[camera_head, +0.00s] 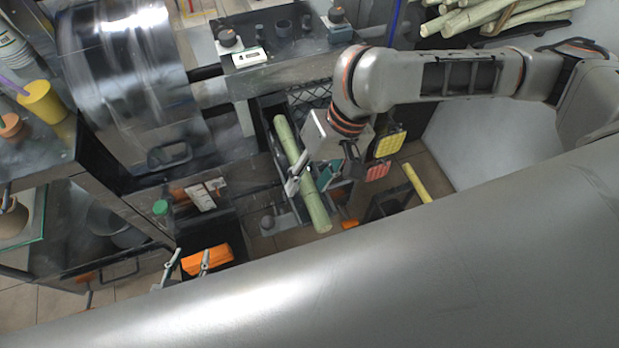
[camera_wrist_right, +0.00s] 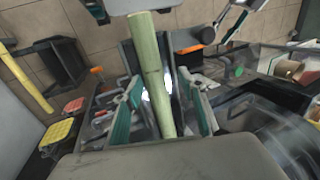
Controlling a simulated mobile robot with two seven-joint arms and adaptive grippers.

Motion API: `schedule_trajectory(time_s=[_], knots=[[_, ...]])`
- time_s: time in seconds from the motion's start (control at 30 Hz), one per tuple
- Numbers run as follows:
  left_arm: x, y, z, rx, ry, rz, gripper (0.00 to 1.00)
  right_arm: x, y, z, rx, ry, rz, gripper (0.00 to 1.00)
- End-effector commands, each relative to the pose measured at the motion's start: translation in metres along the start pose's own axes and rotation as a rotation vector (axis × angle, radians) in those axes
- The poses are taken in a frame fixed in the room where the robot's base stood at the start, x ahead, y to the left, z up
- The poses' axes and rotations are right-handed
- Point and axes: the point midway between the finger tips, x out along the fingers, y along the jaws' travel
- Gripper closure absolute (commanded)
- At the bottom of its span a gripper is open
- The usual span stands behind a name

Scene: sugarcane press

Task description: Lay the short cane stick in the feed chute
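My right gripper (camera_head: 308,180) is over the stick's middle. In the right wrist view the stick (camera_wrist_right: 152,65) runs between the two teal-padded fingers of this gripper (camera_wrist_right: 163,92). Gaps show on both sides, so the fingers look open around it. Whether the stick fully rests on the chute floor is hidden. My left gripper (camera_head: 187,263) is at lower left, its fingers apart beside an orange block (camera_head: 214,258), with nothing visibly held.
The shiny press drum (camera_head: 125,85) stands left of the chute. A pile of longer canes (camera_head: 490,14) lies at top right. Yellow (camera_head: 390,142) and red (camera_head: 377,171) pads sit right of the chute. A yellow stick (camera_head: 417,183) leans by a black stand.

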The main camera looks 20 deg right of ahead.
Motion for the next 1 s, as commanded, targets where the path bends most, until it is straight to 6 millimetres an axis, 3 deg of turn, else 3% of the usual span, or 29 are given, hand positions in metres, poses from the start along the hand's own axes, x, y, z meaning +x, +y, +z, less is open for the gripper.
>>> schedule_trajectory(time_s=[0.27, 0.7, 1.0], knots=[[-0.001, -0.001, -0.001, 0.001, 0.002, -0.001, 0.60, -0.017, 0.001, -0.001, -0.001, 0.004, 0.002, 0.58], [0.000, 0.000, -0.001, 0.000, 0.002, 0.000, 0.60, -0.101, 0.000, -0.001, 0.000, 0.005, 0.001, 0.58], [0.000, 0.000, -0.001, -0.001, 0.002, 0.000, 0.60, -0.120, 0.000, 0.000, 0.000, 0.000, 0.000, 0.58]])
